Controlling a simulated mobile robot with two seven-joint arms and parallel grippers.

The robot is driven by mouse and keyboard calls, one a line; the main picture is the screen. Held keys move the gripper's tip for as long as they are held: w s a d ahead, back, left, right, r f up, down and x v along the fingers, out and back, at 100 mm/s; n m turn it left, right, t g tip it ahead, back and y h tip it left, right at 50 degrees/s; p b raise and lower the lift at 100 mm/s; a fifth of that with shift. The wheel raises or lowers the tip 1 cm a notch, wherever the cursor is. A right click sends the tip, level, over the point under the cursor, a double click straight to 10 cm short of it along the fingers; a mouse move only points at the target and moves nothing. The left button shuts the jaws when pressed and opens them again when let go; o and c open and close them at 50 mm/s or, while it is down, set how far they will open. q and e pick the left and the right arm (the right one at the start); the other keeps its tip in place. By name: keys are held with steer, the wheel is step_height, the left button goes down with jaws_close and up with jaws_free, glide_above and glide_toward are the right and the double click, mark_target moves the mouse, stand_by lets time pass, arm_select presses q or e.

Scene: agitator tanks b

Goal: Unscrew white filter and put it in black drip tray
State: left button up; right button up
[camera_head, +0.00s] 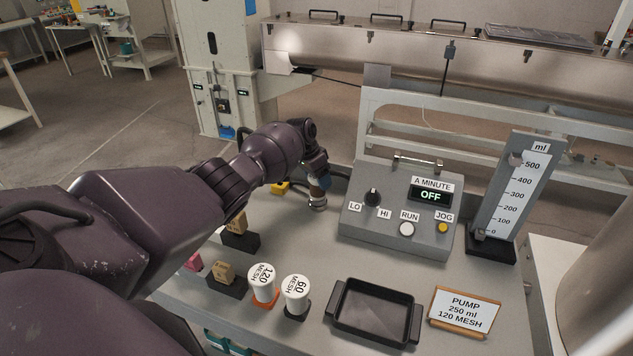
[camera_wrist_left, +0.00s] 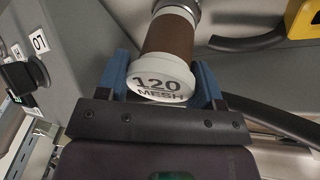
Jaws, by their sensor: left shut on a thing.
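My left gripper (camera_head: 319,183) is shut on a filter at the far middle of the bench. In the left wrist view the filter (camera_wrist_left: 168,72) has a brown body and a white end marked 120 MESH, between the two blue fingers (camera_wrist_left: 164,82). Its other end meets a metal fitting (camera_wrist_left: 178,8), which shows in the head view (camera_head: 317,204); I cannot tell whether the thread is engaged. The black drip tray (camera_head: 375,312) lies empty at the front. White filters marked 120 MESH (camera_head: 262,284) and 60 MESH (camera_head: 296,295) stand left of it. My right gripper is out of view.
A grey control box (camera_head: 400,215) reading OFF stands right of the fitting. A measuring gauge (camera_head: 513,195) stands farther right. A PUMP 250 ml 120 MESH sign (camera_head: 465,311) is right of the tray. Dark holders with tan blocks (camera_head: 223,271) are at left. The bench middle is clear.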

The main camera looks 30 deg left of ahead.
arm_select(q)
steer(key=shift+r+n+p, duration=0.15)
steer(key=shift+n+p, duration=0.5)
steer(key=shift+n, duration=0.15)
steer(key=shift+n+t+y, duration=0.3)
steer(key=shift+n, duration=0.1)
steer(key=shift+f, duration=0.2)
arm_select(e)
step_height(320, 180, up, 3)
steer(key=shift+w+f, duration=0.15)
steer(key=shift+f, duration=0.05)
arm_select(q)
steer(key=o, duration=1.4)
steer(key=shift+c, duration=0.2)
steer(key=shift+r+p, duration=1.25)
steer(key=shift+r, duration=0.1)
steer(key=shift+f, duration=0.1)
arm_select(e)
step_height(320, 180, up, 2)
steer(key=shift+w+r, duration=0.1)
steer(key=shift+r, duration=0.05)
